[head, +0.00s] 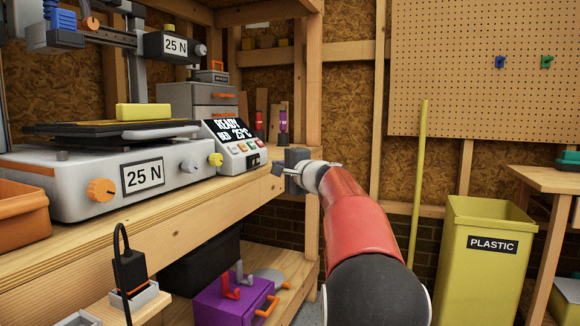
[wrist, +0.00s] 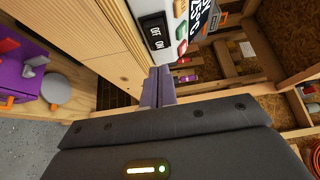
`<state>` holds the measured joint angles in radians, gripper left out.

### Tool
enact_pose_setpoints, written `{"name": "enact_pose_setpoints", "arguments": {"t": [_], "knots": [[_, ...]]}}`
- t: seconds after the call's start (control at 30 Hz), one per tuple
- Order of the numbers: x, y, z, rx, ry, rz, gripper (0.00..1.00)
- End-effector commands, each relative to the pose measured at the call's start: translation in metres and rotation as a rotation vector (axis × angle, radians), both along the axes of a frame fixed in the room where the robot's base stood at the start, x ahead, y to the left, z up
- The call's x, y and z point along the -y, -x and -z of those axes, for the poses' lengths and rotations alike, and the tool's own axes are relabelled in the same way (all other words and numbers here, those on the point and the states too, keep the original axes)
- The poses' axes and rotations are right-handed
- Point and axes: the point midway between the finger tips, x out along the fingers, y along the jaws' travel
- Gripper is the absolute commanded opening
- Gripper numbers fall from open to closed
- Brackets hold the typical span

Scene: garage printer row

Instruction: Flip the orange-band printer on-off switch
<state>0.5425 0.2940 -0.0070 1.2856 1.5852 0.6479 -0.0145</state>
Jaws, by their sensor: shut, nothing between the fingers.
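A white-grey printer (head: 65,180) with a "25 N" label, an orange knob and a yellow knob stands on the wooden bench. A small black on-off switch (head: 254,160) is low on the panel. In the wrist view the black switch (wrist: 156,36) shows OF and ON lettering; which way it is set is unclear. My gripper (head: 277,169) is shut and empty, just right of the panel, apart from the switch. Its fingers (wrist: 160,72) point toward the panel's lower edge.
The bench's front edge (head: 150,247) runs below the panel. A wooden post (head: 313,215) stands close behind my gripper. An orange bin (head: 22,210) is at the left, and a purple toolbox (head: 232,302) sits on the lower shelf. A yellow PLASTIC bin (head: 487,270) stands right.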

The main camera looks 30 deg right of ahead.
Motion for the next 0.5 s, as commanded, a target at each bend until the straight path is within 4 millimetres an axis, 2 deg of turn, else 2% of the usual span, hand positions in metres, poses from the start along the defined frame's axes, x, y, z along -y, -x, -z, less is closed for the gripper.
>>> {"name": "enact_pose_setpoints", "arguments": {"t": [0.03,0.1,0.3,0.5], "knots": [[-0.001,-0.012,-0.002,-0.001,0.000,-0.003,0.00],[-0.007,-0.023,-0.001,0.000,0.001,-0.004,0.00],[-0.026,-0.037,-0.001,0.000,0.001,-0.001,0.00],[-0.033,-0.042,0.000,0.000,0.001,0.000,0.00]]}}
